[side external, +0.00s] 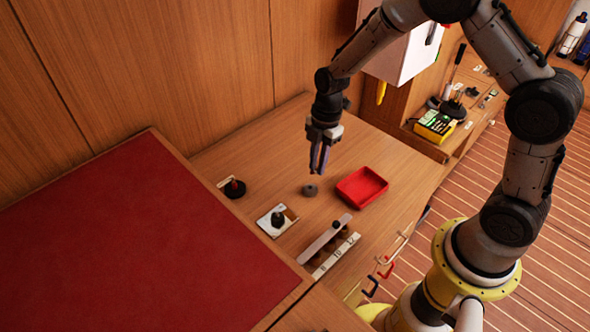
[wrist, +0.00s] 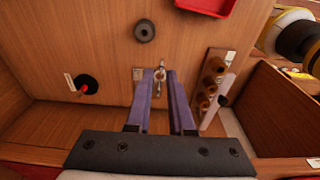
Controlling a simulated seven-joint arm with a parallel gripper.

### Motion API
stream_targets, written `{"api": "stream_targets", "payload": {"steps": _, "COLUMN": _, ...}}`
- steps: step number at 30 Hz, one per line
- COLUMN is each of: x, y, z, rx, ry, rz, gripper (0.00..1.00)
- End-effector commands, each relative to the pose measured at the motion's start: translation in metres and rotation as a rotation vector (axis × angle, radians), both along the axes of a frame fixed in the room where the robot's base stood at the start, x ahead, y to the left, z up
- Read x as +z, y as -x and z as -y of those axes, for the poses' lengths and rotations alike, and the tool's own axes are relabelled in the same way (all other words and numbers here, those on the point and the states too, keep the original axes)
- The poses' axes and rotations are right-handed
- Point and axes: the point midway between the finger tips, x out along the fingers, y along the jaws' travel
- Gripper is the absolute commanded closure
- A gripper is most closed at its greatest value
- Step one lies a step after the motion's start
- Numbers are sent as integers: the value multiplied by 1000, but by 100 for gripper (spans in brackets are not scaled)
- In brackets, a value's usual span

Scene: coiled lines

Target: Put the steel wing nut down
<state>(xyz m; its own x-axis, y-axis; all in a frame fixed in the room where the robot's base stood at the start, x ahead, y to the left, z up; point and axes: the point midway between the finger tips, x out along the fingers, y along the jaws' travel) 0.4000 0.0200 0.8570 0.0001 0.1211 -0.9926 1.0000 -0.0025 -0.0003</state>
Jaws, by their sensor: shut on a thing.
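The small shiny steel wing nut (wrist: 160,74) shows in the wrist view between the tips of my gripper's purple fingers. My gripper (wrist: 162,80) is shut on it. In the side view my gripper (side external: 318,172) points down over the wooden worktop (side external: 245,155), with its tips apparently above the surface. The wing nut is too small to make out there.
A grey round piece (side external: 310,190) lies near my gripper, and a red tray (side external: 362,187) stands to its right. A black round base (side external: 234,188), a white plate with a black knob (side external: 277,220) and a long rack (side external: 325,240) stand nearby.

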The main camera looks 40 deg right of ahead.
Motion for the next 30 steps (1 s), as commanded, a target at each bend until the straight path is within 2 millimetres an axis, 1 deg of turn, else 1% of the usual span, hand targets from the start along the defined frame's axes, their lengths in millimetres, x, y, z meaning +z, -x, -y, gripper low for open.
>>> {"api": "stream_targets", "payload": {"steps": 1, "x": -6, "y": -11, "z": -1, "rx": 2, "ry": 0, "rz": -1, "gripper": 100}}
{"api": "stream_targets", "payload": {"steps": 9, "x": -30, "y": -65, "z": -4, "rx": 3, "ry": 1, "rz": 0, "gripper": 100}}
{"api": "stream_targets", "payload": {"steps": 11, "x": -38, "y": -75, "z": -5, "rx": 3, "ry": 1, "rz": -3, "gripper": 100}}
{"api": "stream_targets", "payload": {"steps": 15, "x": -61, "y": -94, "z": -6, "rx": 3, "ry": 0, "rz": -2, "gripper": 100}}
{"api": "stream_targets", "payload": {"steps": 18, "x": -74, "y": -104, "z": -6, "rx": 3, "ry": 0, "rz": -2, "gripper": 100}}
{"api": "stream_targets", "payload": {"steps": 21, "x": -81, "y": -111, "z": -7, "rx": 3, "ry": 0, "rz": -1, "gripper": 100}}
{"api": "stream_targets", "payload": {"steps": 26, "x": -86, "y": -116, "z": -7, "rx": 3, "ry": 0, "rz": 0, "gripper": 100}}
{"api": "stream_targets", "payload": {"steps": 29, "x": -93, "y": -121, "z": -7, "rx": 3, "ry": 0, "rz": 0, "gripper": 100}}
{"api": "stream_targets", "payload": {"steps": 30, "x": -99, "y": -119, "z": -7, "rx": 3, "ry": 0, "rz": -3, "gripper": 100}}
